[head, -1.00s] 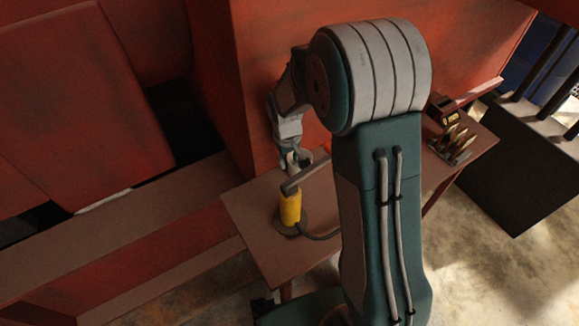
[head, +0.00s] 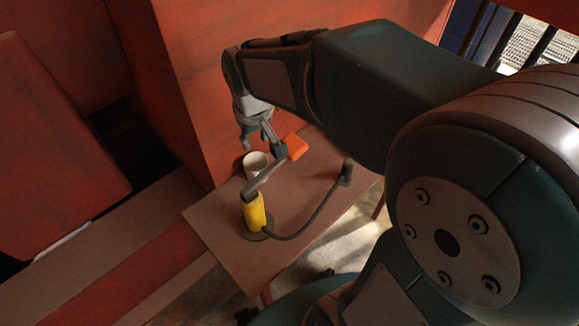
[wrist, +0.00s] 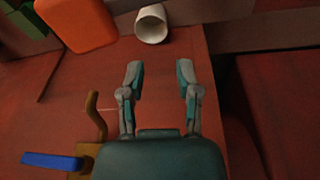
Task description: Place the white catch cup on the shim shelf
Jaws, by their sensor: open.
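The white catch cup (head: 256,164) stands on the brown bench (head: 215,218), just behind a yellow-bodied tool. In the wrist view the cup (wrist: 151,25) is beyond the fingertips, apart from them, with its mouth partly showing. My gripper (head: 254,141) is close to the cup on its far side in the head view, pointing down. In the wrist view my gripper (wrist: 160,76) is open, with nothing between its two fingers. I cannot make out which surface is the shim shelf.
The yellow tool (head: 255,212) has a grey arm and a dark cable on the bench. An orange block (head: 296,147) is beside my gripper; it also shows in the wrist view (wrist: 78,22). A blue-handled item (wrist: 52,160) is at lower left there. A red engine wall (head: 205,70) rises behind.

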